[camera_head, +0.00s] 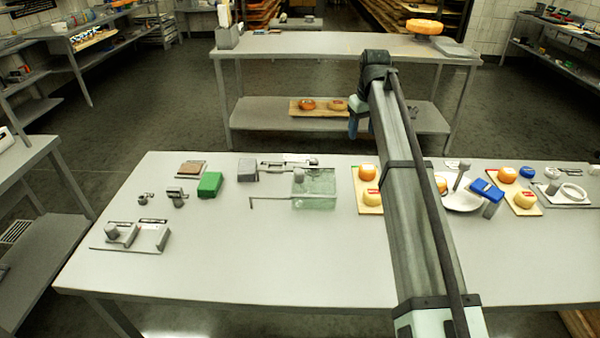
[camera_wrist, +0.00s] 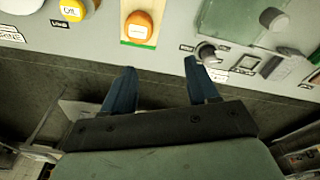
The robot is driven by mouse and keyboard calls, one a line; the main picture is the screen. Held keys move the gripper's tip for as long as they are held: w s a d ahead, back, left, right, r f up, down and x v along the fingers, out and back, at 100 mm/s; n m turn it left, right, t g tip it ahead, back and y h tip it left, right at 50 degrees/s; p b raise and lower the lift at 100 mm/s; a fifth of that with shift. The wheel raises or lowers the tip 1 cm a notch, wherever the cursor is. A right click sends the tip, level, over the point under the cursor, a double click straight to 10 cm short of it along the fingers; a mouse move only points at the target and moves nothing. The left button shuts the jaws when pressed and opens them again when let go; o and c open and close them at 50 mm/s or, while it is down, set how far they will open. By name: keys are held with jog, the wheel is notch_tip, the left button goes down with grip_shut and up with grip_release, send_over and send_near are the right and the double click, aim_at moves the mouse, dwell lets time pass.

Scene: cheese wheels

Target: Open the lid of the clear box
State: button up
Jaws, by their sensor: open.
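The clear box (camera_head: 316,186) is a pale green see-through block on the far half of the grey table, left of my arm. Its edge and part of its top also show in the upper right of the wrist view (camera_wrist: 222,22). The pictures do not clearly show where its lid ends or whether it is raised. My gripper (camera_head: 354,126) hangs beyond the table's far edge, to the right of the box and apart from it. In the wrist view my gripper (camera_wrist: 161,84) has its two blue fingers spread, with nothing between them.
A board with cheeses (camera_head: 361,206) lies between the box and my arm. A thin rod (camera_head: 275,198) runs along the box's near side. A green block (camera_head: 210,184) stands to the left. Another table (camera_head: 300,43) stands behind.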

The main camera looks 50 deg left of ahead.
jog(key=r+n+g+h, duration=0.1)
jog(key=r+n, duration=0.1)
send_over(299, 170)
notch_tip(299, 170, down, 14)
jog(key=shift+d+f, duration=0.1)
jog(key=shift+f, duration=0.05)
jog(key=shift+c, duration=0.3)
grip_shut()
dwell(0.4)
